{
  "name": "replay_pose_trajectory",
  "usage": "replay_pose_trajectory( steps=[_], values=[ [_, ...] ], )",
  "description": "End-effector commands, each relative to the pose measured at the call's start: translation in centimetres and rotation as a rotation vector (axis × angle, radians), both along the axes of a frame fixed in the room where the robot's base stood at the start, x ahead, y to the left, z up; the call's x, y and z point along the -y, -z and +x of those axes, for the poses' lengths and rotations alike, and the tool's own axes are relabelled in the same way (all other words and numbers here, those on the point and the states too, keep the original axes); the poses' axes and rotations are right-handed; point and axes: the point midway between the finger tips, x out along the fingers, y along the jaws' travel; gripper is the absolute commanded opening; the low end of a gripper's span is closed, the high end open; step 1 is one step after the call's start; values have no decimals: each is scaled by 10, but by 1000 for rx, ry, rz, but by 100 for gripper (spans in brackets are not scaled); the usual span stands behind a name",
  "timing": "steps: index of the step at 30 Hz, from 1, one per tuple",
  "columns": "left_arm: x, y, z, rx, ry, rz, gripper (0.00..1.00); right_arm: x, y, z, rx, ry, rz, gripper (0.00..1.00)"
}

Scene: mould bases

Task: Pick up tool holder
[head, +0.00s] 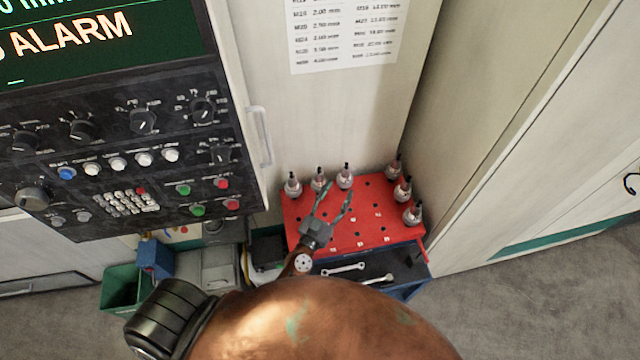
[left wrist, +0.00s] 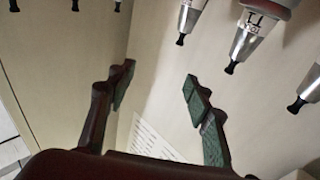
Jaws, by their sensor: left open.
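Several silver tool holders with dark tips stand upright on a red perforated tray top (head: 374,233). Along the back edge are a left one (head: 293,186), a middle one (head: 318,181) and a right one (head: 345,178). Others line the right side, such as the front one (head: 413,214). My left gripper (head: 336,191) is open and empty over the tray, its fingers pointing at the back row. In the left wrist view my open fingers (left wrist: 160,90) have only wall between them; a holder (left wrist: 248,38) shows above the right finger, apart from it. My right gripper is not in view.
A control panel (head: 110,150) with knobs and buttons stands at the left. A pale wall with a printed sheet (head: 345,35) rises behind the tray. Wrenches (head: 343,269) lie in an open drawer below. A green bin (head: 122,288) is at the lower left.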

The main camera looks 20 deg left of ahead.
Motion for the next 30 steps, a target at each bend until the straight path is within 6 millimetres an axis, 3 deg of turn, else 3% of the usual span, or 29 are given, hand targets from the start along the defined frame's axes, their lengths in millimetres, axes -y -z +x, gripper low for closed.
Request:
replay_pose_trajectory(
  steps=[6,12,23,30],
  values=[
    [-47,37,10,-54,-359,-45,47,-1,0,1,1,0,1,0],
    [-62,63,4,-135,-493,-44,47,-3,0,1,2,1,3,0],
    [-78,66,31,-149,-512,-41,47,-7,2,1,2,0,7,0],
    [-93,62,62,-147,-511,-41,47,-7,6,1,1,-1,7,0]
  ],
)
